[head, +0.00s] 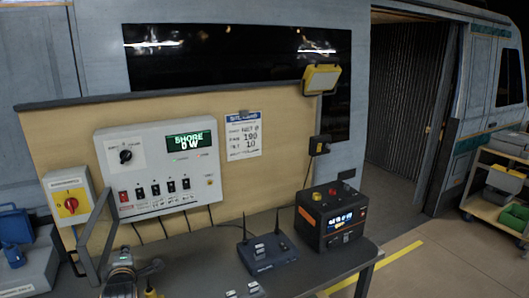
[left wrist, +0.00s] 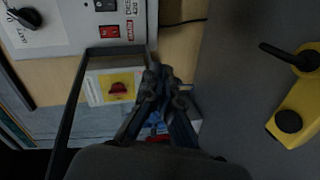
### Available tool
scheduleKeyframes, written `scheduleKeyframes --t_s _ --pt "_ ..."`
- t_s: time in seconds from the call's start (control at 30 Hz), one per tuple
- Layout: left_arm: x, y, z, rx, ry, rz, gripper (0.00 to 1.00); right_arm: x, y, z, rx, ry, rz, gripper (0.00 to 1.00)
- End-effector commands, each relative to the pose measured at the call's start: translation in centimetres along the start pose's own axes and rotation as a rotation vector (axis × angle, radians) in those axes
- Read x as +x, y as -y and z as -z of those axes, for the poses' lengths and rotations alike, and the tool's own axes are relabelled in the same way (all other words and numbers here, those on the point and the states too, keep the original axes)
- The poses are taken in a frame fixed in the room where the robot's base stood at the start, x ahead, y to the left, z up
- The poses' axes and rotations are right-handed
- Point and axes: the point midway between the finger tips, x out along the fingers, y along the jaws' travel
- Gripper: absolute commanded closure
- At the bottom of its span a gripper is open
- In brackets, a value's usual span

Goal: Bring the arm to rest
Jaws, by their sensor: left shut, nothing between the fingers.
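My left gripper (head: 122,258) shows at the bottom left of the head view, in front of the desk and below the white control panel (head: 160,165). In the left wrist view its fingers (left wrist: 163,80) are together with nothing between them. That box also shows in the head view (head: 70,203). A grey rectangular frame (head: 97,235) stands close beside the gripper; I cannot tell whether they touch. My right gripper is in neither view.
The panel display (head: 188,140) reads SHORE 0 W. A dark desk (head: 205,280) carries a router with antennas (head: 268,255) and a black-and-orange power unit (head: 338,217). A cart (head: 495,190) and open floor lie at the right.

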Motion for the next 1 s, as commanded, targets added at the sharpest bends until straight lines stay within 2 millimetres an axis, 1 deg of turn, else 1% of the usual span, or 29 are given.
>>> scheduleKeyframes --t_s 0.03,0.07,0.1,0.17,0.2,0.27,0.3,0.37,0.4,0.5,0.6,0.67,0.7,0.9,0.97,1.0 --pt "-1.9 2.5 -0.2 0.126 0.026 0.051 1.0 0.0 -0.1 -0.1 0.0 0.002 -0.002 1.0" --pt "-3.1 3.8 -0.5 0.212 0.05 0.084 1.0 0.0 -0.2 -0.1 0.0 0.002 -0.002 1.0" --pt "-4.9 5.6 -1.1 0.331 0.09 0.127 1.0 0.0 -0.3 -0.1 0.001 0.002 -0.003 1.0" --pt "-8.0 8.3 -2.0 0.512 0.167 0.186 1.0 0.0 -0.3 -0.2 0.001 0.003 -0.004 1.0" --pt "-10.3 10.1 -2.7 0.631 0.228 0.222 1.0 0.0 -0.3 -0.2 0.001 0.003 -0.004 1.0" --pt "-14.0 12.6 -3.8 0.806 0.333 0.266 1.0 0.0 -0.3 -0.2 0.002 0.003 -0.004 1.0" --pt "-16.5 14.2 -4.4 0.915 0.408 0.288 1.0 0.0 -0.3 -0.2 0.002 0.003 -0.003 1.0" --pt "-20.0 16.1 -5.2 1.055 0.516 0.308 1.0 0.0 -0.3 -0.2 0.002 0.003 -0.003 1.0" --pt "-22.1 17.2 -5.6 1.132 0.584 0.316 1.0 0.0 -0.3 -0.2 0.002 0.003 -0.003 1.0" --pt "-26.4 19.0 -6.2 1.28 0.725 0.321 1.0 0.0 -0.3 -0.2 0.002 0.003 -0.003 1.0" --pt "-30.0 20.4 -6.6 1.39 0.845 0.313 1.0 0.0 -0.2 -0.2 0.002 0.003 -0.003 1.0" --pt "-31.9 21.0 -6.7 1.446 0.909 0.305 1.0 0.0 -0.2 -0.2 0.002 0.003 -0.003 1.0" --pt "-33.2 21.3 -6.8 1.48 0.952 0.298 1.0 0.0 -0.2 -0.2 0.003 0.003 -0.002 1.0" --pt "-39.0 22.7 -6.7 1.62 1.151 0.252 1.0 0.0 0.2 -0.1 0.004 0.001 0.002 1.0" --pt "-40.6 23.0 -6.6 1.657 1.209 0.234 1.0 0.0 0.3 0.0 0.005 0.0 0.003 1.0" --pt "-40.9 23.4 -6.8 1.672 1.231 0.228 1.0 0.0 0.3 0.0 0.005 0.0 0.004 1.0"
